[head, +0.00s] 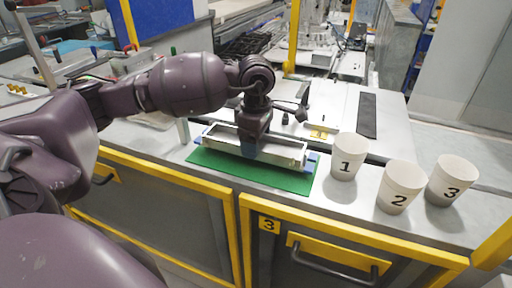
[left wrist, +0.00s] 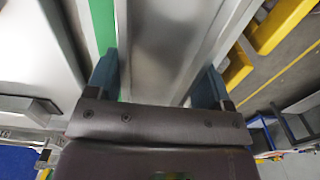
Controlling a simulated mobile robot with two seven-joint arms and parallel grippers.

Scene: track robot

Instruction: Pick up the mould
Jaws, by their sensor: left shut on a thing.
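The mould is a long, silver-grey, open-topped metal trough (head: 284,150) over the green mat (head: 280,180), with small blue parts at its ends. My left gripper (head: 249,150) comes down on the middle of the mould and is shut on it. In the left wrist view, the mould (left wrist: 160,45) runs between the two blue fingers of the left gripper (left wrist: 156,84). I cannot tell whether the mould touches the mat or is slightly above it. My right gripper is not in view.
White cups marked 1 (head: 348,158), 2 (head: 400,188) and 3 (head: 451,181) stand on the grey counter to the right of the mould. Yellow-framed drawers (head: 330,252) are below the counter's front edge. A light panel with a dark strip (head: 367,115) lies behind the cups.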

